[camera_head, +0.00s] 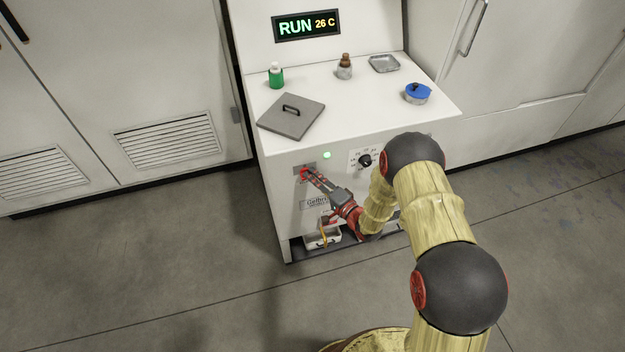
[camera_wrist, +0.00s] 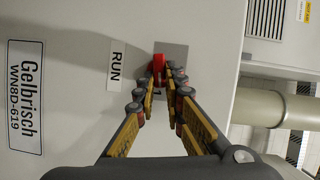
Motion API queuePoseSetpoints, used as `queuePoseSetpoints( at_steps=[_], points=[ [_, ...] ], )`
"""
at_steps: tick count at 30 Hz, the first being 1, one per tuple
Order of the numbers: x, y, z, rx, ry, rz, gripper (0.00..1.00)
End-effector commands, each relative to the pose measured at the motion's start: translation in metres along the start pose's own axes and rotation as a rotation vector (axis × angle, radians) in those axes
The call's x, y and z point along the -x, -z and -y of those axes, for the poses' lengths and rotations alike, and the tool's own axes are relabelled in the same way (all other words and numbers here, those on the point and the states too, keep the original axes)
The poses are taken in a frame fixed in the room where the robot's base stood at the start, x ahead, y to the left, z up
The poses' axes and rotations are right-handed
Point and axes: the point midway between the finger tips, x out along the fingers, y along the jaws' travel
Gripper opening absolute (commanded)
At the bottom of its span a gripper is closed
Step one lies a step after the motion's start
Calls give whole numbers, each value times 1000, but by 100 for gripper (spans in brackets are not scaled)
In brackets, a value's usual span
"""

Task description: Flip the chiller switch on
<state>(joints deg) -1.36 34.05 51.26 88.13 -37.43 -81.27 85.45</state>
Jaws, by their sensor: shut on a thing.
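The chiller (camera_head: 285,200) is a white cabinet with a sloped display (camera_head: 306,25) reading RUN and 26 C. A green lamp (camera_head: 327,155) glows on its front panel. The red switch (camera_wrist: 159,62) sits on a grey plate (camera_wrist: 178,52) beside a RUN label (camera_wrist: 116,65) in the wrist view. My gripper (camera_wrist: 163,78) is shut on the red switch, with its fingertips at the plate. In the head view, my gripper (camera_head: 310,177) reaches the left part of the front panel. The fingertips partly hide the switch, so its exact position is hard to read.
A dial (camera_head: 365,160) is right of the lamp. On top are a grey lid (camera_head: 291,116), a green bottle (camera_head: 276,76), a brown-capped jar (camera_head: 345,67), a metal tray (camera_head: 384,63) and a blue-lidded container (camera_head: 417,93). A small open bin (camera_head: 322,238) is below my gripper.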

Motion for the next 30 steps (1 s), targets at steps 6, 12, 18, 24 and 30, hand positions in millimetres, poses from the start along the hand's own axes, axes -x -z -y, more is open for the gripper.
queuePoseSetpoints(
  at_steps=[6, 12, 18, 24, 30],
  points=[
    [0, 1, -4, -101, 41, -4, 0],
    [0, 2, -4, -149, 61, -5, 0],
    [0, 2, -4, -163, 67, -5, 0],
    [0, 2, -4, -164, 67, -6, 0],
    [0, 2, -4, -163, 67, -5, 16]
  ],
)
